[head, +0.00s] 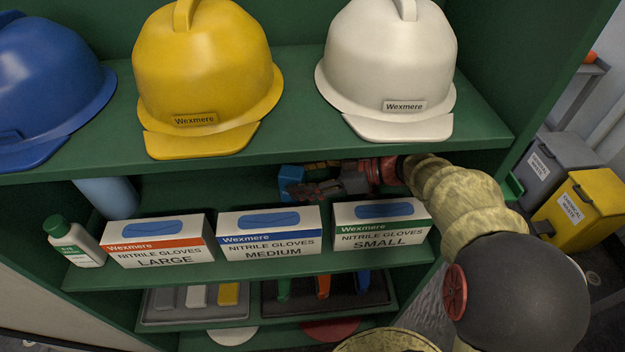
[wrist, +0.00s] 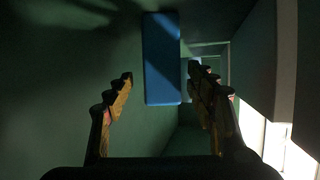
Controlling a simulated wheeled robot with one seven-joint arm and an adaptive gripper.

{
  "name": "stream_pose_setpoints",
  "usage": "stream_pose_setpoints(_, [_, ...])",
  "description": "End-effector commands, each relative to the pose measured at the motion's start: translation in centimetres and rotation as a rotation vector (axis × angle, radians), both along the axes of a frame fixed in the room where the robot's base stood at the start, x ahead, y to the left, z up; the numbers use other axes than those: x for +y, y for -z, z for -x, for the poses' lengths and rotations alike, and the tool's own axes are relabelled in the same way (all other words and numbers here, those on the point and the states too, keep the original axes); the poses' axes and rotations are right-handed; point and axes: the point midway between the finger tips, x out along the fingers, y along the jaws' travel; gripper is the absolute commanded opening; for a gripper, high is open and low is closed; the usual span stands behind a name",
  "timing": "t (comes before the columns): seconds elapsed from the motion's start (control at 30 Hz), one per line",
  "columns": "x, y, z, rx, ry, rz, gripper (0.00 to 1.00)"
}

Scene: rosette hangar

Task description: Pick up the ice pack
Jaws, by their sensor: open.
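A blue block, which looks like the ice pack (head: 290,179), is on the green shelf behind the glove boxes, at the tip of my gripper (head: 303,187). In the wrist view the ice pack (wrist: 161,58) appears as a tall blue rectangle ahead, between the fingers. My gripper (wrist: 161,82) is open with one finger on either side of the view. I cannot tell whether either finger touches the pack.
Nitrile glove boxes, large (head: 160,241), medium (head: 269,233) and small (head: 382,226), line the shelf front. An eye-wash-like bottle (head: 72,243) and a blue cylinder (head: 106,195) are left. Yellow (head: 207,70) and white (head: 388,65) helmets sit on the shelf above, close over my arm.

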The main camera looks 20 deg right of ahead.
Motion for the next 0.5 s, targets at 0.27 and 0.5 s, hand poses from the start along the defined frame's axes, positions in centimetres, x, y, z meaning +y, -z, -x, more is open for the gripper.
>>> stream_pose_setpoints(0.27, [2.1, 1.3, -0.8, 0.007, -0.012, 0.003, 0.55])
stream_pose_setpoints(0.5, [4.6, 2.6, -2.0, 0.006, -0.013, 0.002, 0.55])
